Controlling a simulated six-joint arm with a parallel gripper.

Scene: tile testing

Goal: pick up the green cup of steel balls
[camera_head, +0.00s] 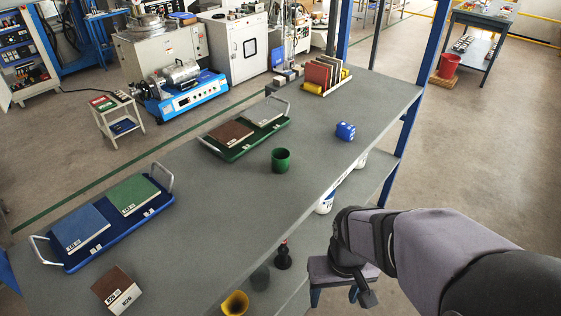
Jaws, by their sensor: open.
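The green cup (280,161) stands upright on the grey tabletop (222,210), a little right of the middle of the table. Its inside looks dark, and I cannot make out steel balls in it. My gripper (334,297) is open and empty at the lower right, off the front edge of the table. It is well apart from the cup, below and to the right of it in the picture.
A green tray (233,154) with two tiles lies just left of the cup. A blue tray (120,232) with tiles and a brown tile box (117,290) are at left. Blue posts rise at right.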

